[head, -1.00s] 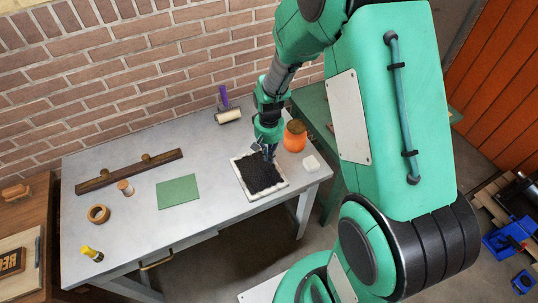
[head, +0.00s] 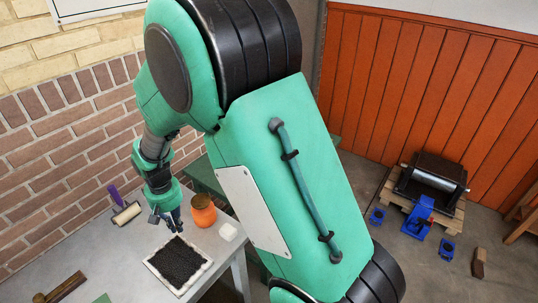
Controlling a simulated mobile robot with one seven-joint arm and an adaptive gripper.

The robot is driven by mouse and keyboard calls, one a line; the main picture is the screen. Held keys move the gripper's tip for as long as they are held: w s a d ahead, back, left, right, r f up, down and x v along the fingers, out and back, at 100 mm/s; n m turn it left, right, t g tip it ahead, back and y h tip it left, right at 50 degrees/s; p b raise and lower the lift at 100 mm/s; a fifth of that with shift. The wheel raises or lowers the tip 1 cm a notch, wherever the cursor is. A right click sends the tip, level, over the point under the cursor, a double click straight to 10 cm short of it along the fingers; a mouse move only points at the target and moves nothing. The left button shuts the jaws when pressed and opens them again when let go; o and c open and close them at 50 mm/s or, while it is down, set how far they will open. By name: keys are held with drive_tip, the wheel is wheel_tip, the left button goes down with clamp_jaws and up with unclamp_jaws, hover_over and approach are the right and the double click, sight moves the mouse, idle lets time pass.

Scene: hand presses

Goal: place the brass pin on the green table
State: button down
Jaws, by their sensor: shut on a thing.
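My gripper (head: 174,226) points down at the far edge of a white-rimmed tray of black grains (head: 151,263) on the grey table. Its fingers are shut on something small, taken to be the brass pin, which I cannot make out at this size. The green table (head: 203,177) stands behind and to the right of the grey table. Only a strip of its top shows; my arm covers most of it.
An orange jar (head: 203,212) and a white block (head: 228,232) stand close right of my gripper. A purple-handled roller (head: 124,208) lies to its left.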

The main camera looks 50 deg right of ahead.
wheel_tip(320, 180, up, 2)
drive_tip(key=shift+r, duration=0.1)
drive_tip(key=s+d+b, duration=0.1)
drive_tip(key=d+b, duration=0.1)
drive_tip(key=d, duration=2.6)
wheel_tip(320, 180, down, 17)
drive_tip(key=shift+d, duration=0.2)
drive_tip(key=w+d, duration=0.3)
drive_tip(key=w, duration=0.1)
drive_tip(key=w+d+f+b, duration=0.1)
drive_tip(key=w+d, duration=0.2)
drive_tip(key=w, duration=0.2)
drive_tip(key=w+d+b, duration=0.1)
drive_tip(key=w+d, duration=0.1)
drive_tip(key=w, duration=0.2)
drive_tip(key=shift+w+d+f, duration=0.15)
drive_tip(key=shift+d+f, duration=0.25)
drive_tip(key=shift+f+b, duration=0.45)
drive_tip(key=shift+f, duration=1.3)
